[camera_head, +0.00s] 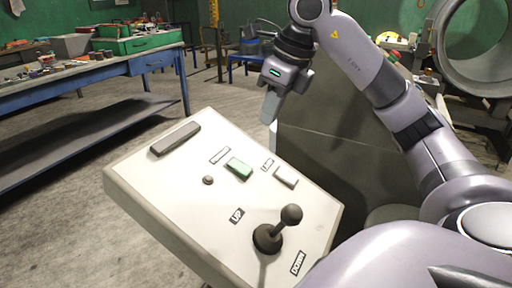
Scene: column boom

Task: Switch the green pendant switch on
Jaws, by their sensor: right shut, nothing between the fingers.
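The green switch (239,168) sits on the sloped top of a pale control box (160,214), near the middle of its panel. A white switch (286,177) is to its right, and small labels stand by both. My right gripper (268,118) is shut and empty, pointing down just beyond the far edge of the box, above and to the right of the green switch. It is apart from the switch. My left gripper is not in view.
A dark joystick (290,214) rises from the panel between the UP and DOWN labels. A dark bar (175,138) and a small round knob (208,180) are also on the panel. A blue workbench (150,62) with clutter stands at the left. Floor between bench and box is clear.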

